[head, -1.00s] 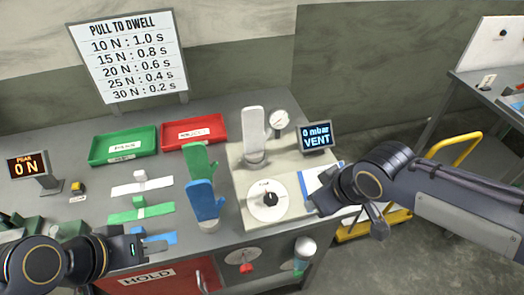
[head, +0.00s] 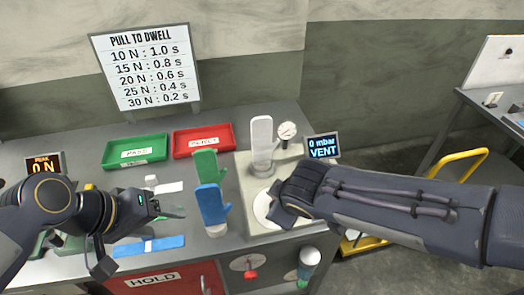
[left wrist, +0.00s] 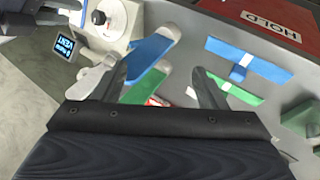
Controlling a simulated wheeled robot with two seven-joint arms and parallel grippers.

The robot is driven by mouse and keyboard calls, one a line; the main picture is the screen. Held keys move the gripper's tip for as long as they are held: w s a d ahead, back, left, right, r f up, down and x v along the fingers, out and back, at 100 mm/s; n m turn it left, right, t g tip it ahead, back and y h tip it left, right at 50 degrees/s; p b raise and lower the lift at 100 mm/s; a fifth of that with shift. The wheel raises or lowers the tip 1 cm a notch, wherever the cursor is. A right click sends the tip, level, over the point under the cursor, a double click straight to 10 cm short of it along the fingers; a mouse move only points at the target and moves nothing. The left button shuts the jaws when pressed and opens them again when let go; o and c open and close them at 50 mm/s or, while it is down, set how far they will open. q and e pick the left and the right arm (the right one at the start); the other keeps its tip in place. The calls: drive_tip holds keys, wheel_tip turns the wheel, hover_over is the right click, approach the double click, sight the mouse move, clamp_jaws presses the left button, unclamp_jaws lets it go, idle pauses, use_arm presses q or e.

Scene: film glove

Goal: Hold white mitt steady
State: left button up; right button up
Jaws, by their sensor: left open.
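The white mitt (head: 262,140) stands upright on the grey pedestal unit, in the middle of the head view. In the left wrist view the white mitt (left wrist: 86,82) is partly covered by a finger. My left gripper (head: 156,208) is open and empty, left of the blue mitt and well apart from the white mitt. Its spread fingers also show in the left wrist view (left wrist: 165,88). My right gripper (head: 287,210) is over the dial, just below and right of the white mitt; its fingertips are not clear.
The blue mitt (head: 211,203) and green mitt (head: 206,168) stand between my left gripper and the white mitt. A pressure gauge (head: 287,131) and a VENT display (head: 323,147) stand right of it. The green tray (head: 135,152) and red tray (head: 203,140) lie behind.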

use_arm(q)
drive_tip(key=w+d+r+n+g+h, duration=0.1)
drive_tip(key=w+r+n+h, duration=0.15)
drive_tip(key=w, duration=0.65)
drive_tip(key=w+r+n+h, duration=0.2)
drive_tip(key=w+n, duration=0.1)
drive_tip(key=w, duration=0.6)
drive_tip(key=w+a+f+n+h, duration=0.1)
drive_tip(key=w+n+h, duration=0.15)
drive_tip(key=w, duration=0.35)
drive_tip(key=w+a+f+n+t+h, duration=0.1)
drive_tip(key=w+f+n, duration=0.15)
drive_tip(key=w, duration=0.25)
drive_tip(key=w+a+f+n+h, duration=0.1)
drive_tip(key=w+n, duration=0.2)
drive_tip(key=w, duration=0.3)
drive_tip(key=g+y, duration=0.1)
drive_tip(key=g, duration=0.4)
approach(262, 159)
drive_tip(key=shift+w+d+f, duration=0.25)
drive_tip(key=shift+w+d, duration=0.2)
drive_tip(key=shift+d, duration=0.05)
drive_tip(key=x, duration=0.9)
drive_tip(key=shift+f, duration=0.15)
drive_tip(key=shift+a, duration=0.1)
